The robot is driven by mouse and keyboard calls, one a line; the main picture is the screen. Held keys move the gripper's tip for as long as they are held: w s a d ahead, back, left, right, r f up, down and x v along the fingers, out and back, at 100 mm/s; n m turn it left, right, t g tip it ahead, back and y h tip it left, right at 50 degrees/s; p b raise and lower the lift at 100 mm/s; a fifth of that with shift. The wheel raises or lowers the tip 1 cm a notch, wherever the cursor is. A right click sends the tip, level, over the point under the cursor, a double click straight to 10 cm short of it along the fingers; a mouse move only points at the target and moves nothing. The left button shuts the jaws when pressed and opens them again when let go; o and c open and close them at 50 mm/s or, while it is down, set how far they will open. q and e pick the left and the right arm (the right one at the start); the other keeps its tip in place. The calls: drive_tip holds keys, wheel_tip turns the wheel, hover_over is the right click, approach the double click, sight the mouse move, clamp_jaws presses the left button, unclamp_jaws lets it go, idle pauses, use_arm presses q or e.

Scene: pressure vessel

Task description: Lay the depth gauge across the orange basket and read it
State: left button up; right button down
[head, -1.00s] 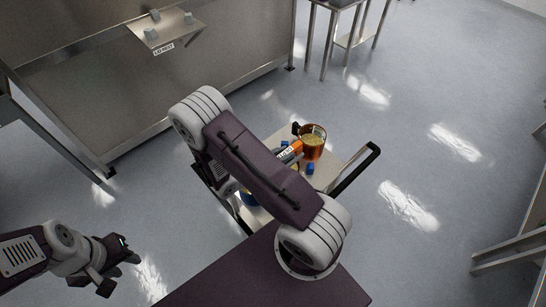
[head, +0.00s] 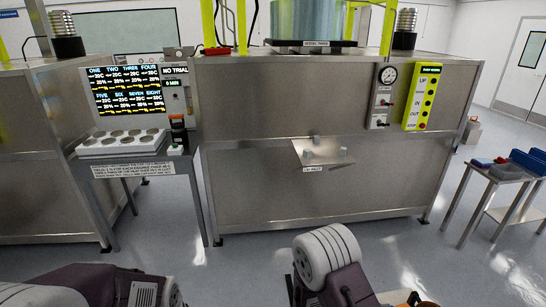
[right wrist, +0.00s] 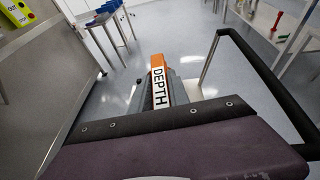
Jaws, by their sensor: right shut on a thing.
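In the right wrist view the depth gauge (right wrist: 157,62) is an orange piece with a white label reading DEPTH. My right gripper (right wrist: 172,92) is shut on it, its dark jaws partly hidden behind my wrist's purple housing. In the head view my right arm rises at the bottom centre and its gripper is out of sight. The orange basket cannot be made out for sure; only a small orange-brown edge shows at the bottom of the head view. My left arm shows at the lower left of the head view, with its gripper outside the picture.
A steel cabinet with a lid rest shelf (head: 322,155) stands ahead. A display board (head: 127,90) and a white tray of round wells (head: 120,143) stand left. A side table with blue bins (head: 510,170) is right. A black cart handle (right wrist: 262,75) runs close beside the gauge.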

drive_tip(key=w+a+f+n+t+y+b, duration=0.1)
drive_tip(key=a+f+n+t, duration=0.1)
drive_tip(key=a, duration=0.4)
drive_tip(key=w+a+f+n+t+y+b, duration=0.1)
drive_tip(key=a+f+n+t+b, duration=0.1)
drive_tip(key=a, duration=0.5)
drive_tip(key=shift+w+f+n+t+y, duration=0.35)
drive_tip(key=shift+n+t, duration=0.25)
drive_tip(key=shift+t, duration=0.4)
